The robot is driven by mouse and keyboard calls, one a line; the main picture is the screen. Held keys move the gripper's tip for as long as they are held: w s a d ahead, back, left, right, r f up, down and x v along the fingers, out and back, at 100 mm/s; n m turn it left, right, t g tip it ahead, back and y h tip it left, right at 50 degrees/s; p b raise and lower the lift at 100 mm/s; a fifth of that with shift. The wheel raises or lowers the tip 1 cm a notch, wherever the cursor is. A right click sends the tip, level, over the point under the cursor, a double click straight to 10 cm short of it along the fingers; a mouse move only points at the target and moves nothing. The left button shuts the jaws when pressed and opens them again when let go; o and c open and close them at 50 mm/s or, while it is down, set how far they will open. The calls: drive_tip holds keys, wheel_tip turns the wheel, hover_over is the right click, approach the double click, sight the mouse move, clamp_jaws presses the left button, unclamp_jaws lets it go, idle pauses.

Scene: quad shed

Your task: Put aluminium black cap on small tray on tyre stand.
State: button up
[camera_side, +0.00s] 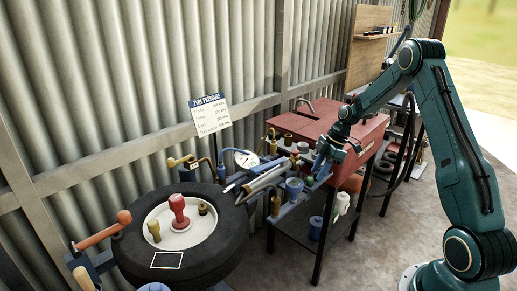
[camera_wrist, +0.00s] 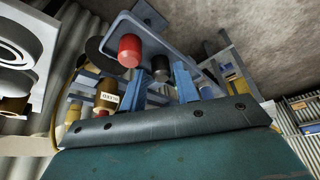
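My gripper (camera_side: 325,166) is low over the blue tool rack in front of the red chest. In the wrist view its two blue fingers (camera_wrist: 157,85) are spread apart. A small black cap (camera_wrist: 161,68) shows between and just beyond the fingertips; I cannot tell whether they touch it. The cap is not clear in the side view. The round white tray (camera_side: 153,215) lies on the tyre (camera_side: 225,250) at the left. A red knobbed piece (camera_side: 179,212) and small brass pieces stand on the tray.
A red cap (camera_wrist: 130,50) sits beside the black one on a blue-grey rack. A labelled brass cylinder (camera_wrist: 107,95) is close to the left finger. The red chest (camera_side: 322,125), a pressure sign (camera_side: 210,114) and a round gauge (camera_side: 247,159) stand near the corrugated wall.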

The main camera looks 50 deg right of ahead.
drive_tip(key=shift+s+r, duration=0.1)
drive_tip(key=v, duration=1.2)
idle(0.6)
drive_tip(key=s+a+r+m+t+h, duration=0.1)
drive_tip(key=s+a+r+m, duration=0.2)
drive_tip(key=a+r, duration=0.45)
drive_tip(key=s+a+r+m+h, duration=0.15)
drive_tip(key=s+a+r, duration=0.3)
drive_tip(key=a, duration=0.65)
drive_tip(key=s+a+m+t, duration=0.1)
drive_tip(key=s+a+m, duration=0.2)
drive_tip(key=s, duration=0.5)
drive_tip(key=s+a+m+t+h, duration=0.1)
drive_tip(key=s+a+m, duration=0.3)
drive_tip(key=s, duration=0.3)
drive_tip(key=shift+s+a, duration=0.4)
drive_tip(key=shift+a, duration=0.25)
